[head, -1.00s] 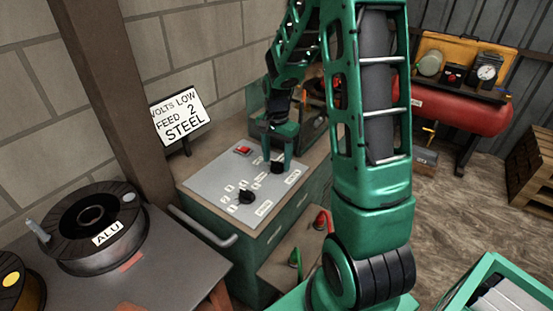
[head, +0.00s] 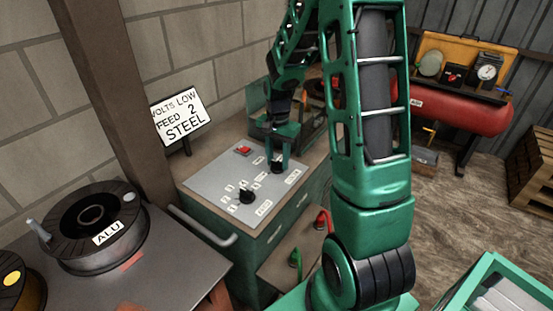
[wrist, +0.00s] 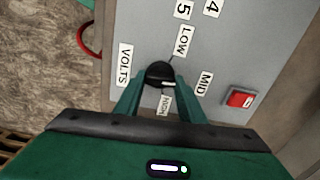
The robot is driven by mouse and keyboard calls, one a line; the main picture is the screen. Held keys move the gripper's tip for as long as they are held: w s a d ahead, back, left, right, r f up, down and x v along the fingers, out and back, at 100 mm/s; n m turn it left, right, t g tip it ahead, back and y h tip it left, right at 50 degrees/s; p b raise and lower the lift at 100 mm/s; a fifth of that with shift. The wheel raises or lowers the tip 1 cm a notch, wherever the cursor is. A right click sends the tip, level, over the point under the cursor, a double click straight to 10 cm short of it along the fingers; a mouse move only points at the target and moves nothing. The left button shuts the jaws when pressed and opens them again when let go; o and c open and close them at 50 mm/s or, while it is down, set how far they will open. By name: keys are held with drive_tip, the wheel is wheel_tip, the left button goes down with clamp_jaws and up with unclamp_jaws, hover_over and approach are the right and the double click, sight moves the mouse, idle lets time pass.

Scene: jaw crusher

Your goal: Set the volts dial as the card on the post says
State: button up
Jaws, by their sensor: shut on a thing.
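My gripper (wrist: 152,87) is shut on the dial, one finger at each side. In the head view, my gripper (head: 279,160) stands over the dial, partly hiding it.
The feed dial (head: 246,197) with numbered labels and a red switch (head: 243,150) are on the same panel. An ALU spool (head: 98,262) sits on the table at left. A red air tank (head: 470,112) stands at the back right.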

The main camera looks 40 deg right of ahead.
sight(276, 161)
drive_tip(key=n, duration=0.6)
drive_tip(key=shift+w+a+r+n, duration=0.1)
drive_tip(key=shift+w+a+n, duration=0.05)
drive_tip(key=shift+w+n, duration=0.25)
drive_tip(key=n, duration=0.6)
idle(0.4)
drive_tip(key=o, duration=0.8)
drive_tip(key=shift+o, duration=1.2)
drive_tip(key=shift+s, duration=0.2)
drive_tip(key=shift+r, duration=0.1)
wheel_tip(276, 161, up, 10)
drive_tip(key=shift+r, duration=0.2)
